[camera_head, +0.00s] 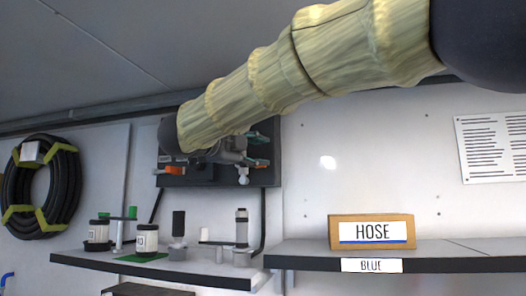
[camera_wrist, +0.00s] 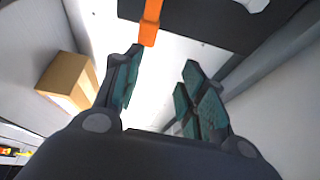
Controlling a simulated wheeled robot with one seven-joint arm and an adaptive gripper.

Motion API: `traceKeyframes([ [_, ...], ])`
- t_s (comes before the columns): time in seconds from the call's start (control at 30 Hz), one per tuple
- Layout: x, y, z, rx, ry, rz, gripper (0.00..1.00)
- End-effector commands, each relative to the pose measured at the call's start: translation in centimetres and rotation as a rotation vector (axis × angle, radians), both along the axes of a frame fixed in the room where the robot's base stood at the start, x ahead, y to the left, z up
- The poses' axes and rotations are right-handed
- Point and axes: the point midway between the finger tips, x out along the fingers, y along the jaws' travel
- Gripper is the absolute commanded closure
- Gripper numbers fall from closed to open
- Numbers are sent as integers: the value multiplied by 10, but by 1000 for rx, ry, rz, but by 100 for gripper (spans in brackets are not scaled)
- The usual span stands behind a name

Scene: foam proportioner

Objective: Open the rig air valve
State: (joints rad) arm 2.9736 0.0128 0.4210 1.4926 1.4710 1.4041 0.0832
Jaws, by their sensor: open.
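An orange lever (camera_head: 174,171) shows at the lower left of a dark wall panel (camera_head: 262,178), partly behind my arm. No label marks it as the rig air valve. In the wrist view an orange bar (camera_wrist: 150,22) stands at the top, its lower end close to the left fingertip. My gripper (camera_wrist: 163,60) is open, with teal pads spread and nothing between them. In the head view my gripper (camera_head: 263,150) is in front of the panel, right of the orange lever. My arm hides the panel's upper part.
A shelf (camera_head: 150,268) below holds white containers (camera_head: 147,240) and small fittings. A coiled black hose (camera_head: 66,190) hangs at left. A tan block (camera_wrist: 68,80) shows in the wrist view.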

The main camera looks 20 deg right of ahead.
Motion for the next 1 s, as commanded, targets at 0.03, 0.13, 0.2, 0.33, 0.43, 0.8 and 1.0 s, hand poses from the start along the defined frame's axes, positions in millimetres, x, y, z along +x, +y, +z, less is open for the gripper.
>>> traceKeyframes([
  [0.03, 14, -7, -4, 0, 12, -3, 59],
  [0.13, 25, -17, -8, 1, 15, -1, 59],
  [0.2, 29, -23, -8, 1, 14, -2, 59],
  [0.33, 31, -30, -9, 1, 14, -3, 59],
  [0.43, 27, -31, -7, 0, 11, -3, 59],
  [0.8, 32, -31, -10, 1, 14, -3, 84],
  [1.0, 32, -31, -11, 1, 15, -3, 100],
])
